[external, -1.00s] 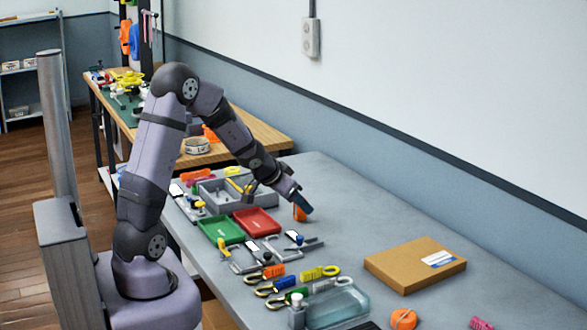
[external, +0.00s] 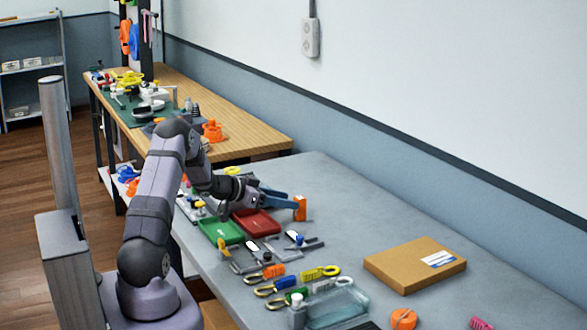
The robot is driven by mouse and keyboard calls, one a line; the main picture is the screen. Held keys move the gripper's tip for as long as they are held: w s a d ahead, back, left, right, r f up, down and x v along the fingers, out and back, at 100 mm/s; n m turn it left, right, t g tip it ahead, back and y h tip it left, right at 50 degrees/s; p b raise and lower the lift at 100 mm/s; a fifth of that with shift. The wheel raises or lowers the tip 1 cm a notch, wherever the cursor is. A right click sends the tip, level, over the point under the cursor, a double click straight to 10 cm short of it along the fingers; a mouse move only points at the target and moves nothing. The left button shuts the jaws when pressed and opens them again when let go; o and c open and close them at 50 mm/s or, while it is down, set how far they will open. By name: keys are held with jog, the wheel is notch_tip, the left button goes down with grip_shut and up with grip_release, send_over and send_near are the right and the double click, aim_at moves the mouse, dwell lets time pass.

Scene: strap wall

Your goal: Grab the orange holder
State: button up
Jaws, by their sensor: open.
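The orange holder (external: 300,208) is a small upright orange block standing on the grey table, right of the red tray. My gripper (external: 288,202) reaches toward it from the left, low and roughly level. Its blue-grey fingers are open, with their tips right at the holder's left side. I cannot tell whether the holder is between the fingers or whether they touch it.
A red tray (external: 256,222) and a green tray (external: 221,231) lie below my arm, with clamps and straps nearby. A cardboard box (external: 414,264) and an orange round item (external: 403,319) lie farther right. The table behind the holder is clear.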

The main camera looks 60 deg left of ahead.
aim_at(300, 208)
jog(key=shift+p+x, duration=0.8)
jog(key=shift+x, duration=2.15)
jog(key=shift+d, duration=0.1)
grip_shut()
